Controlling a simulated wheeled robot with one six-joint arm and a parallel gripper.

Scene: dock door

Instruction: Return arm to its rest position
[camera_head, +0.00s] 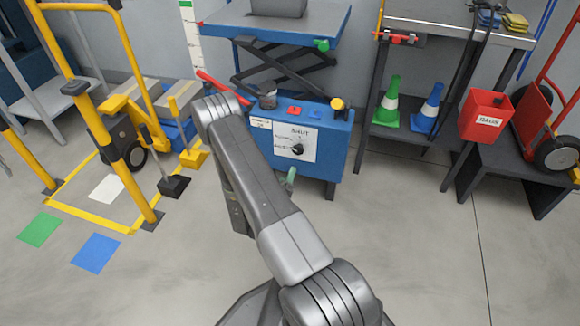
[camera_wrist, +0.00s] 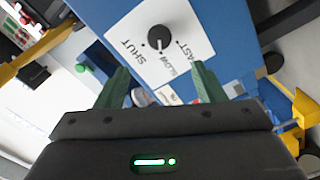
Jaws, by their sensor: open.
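My arm (camera_head: 250,185) reaches out from the bottom of the head view toward the blue lift base (camera_head: 338,140). My gripper (camera_wrist: 161,70) shows in the wrist view with its two green fingers spread apart and nothing between them. In the head view it is mostly hidden behind my arm; a small green part (camera_head: 290,178) shows beside the arm. Beyond the fingers is a black dial knob (camera_wrist: 158,37) on a white plate marked SHUT, SLOW and FAST. The knob also shows in the head view (camera_head: 298,149). The fingers look apart from it.
The lift's panel carries a red button (camera_head: 295,110) and a yellow knob (camera_head: 338,104). A yellow frame (camera_head: 125,150) stands left. A shelf with a green cone (camera_head: 388,105) and blue cone (camera_head: 427,108), and a red bin (camera_head: 485,115), stand right. The front floor is clear.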

